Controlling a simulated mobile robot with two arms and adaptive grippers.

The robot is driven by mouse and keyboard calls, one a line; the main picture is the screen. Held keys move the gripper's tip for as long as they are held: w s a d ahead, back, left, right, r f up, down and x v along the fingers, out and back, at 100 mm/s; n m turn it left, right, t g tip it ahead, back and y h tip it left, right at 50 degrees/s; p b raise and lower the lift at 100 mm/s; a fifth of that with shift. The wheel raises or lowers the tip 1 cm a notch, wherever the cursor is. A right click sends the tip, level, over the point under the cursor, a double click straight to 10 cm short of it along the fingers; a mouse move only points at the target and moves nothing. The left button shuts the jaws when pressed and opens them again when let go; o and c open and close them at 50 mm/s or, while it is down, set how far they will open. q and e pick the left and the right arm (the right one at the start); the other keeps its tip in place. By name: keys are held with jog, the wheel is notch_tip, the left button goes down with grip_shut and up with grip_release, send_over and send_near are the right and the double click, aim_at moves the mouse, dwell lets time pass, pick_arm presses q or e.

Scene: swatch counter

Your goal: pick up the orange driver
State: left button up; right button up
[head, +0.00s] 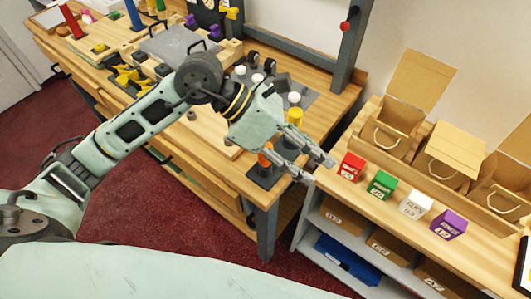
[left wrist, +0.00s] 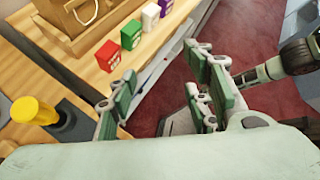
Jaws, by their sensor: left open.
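The orange driver (head: 265,155) stands upright in a dark holder (head: 263,174) at the near right corner of the wooden workbench. Part of it is hidden behind my left gripper's fingers and the holder. My left gripper (head: 318,170) is open and empty, its fingers reaching past the driver to the right, above the bench edge and the gap before the shelf. In the left wrist view the open fingers (left wrist: 160,98) have only floor and shelf edge between them. A yellow-handled tool (left wrist: 33,110) stands in a dark holder at left there; I cannot make out the orange driver in that view.
A red box (head: 351,166), a green box (head: 381,184), a white box (head: 415,204) and a purple box (head: 448,224) line the shelf's front. Open cardboard boxes (head: 396,115) stand behind them. A grey post (head: 352,45) rises at the bench's back. Bottles and tools crowd the bench.

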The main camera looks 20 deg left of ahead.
aim_at(265, 160)
pick_arm(q)
jog(key=w+a+f+y, duration=0.1)
jog(key=a+y, duration=0.1)
jog(key=a, duration=0.2)
jog(key=w+a+f+y, duration=0.1)
jog(key=a+y, duration=0.1)
jog(key=a, duration=0.1)
jog(key=w+a+f+t+y, duration=0.1)
jog(key=w+a+f+y, duration=0.1)
jog(key=a, duration=0.2)
jog(key=shift+a+f, duration=0.1)
jog(key=shift+a, duration=0.2)
jog(key=shift+f, duration=0.35)
jog(key=p+x, duration=0.1)
jog(key=x, duration=0.2)
jog(key=a+p+x, duration=0.1)
jog(key=p+x, duration=0.1)
jog(key=x, duration=0.1)
jog(key=shift+w+a+f, duration=0.1)
jog(key=shift+f, duration=0.2)
jog(key=shift+w+f, duration=0.1)
jog(key=shift+f, duration=0.25)
jog(key=shift+c, duration=0.4)
jog(key=c, duration=1)
jog(key=shift+r, duration=0.1)
jog(key=shift+c, duration=0.2)
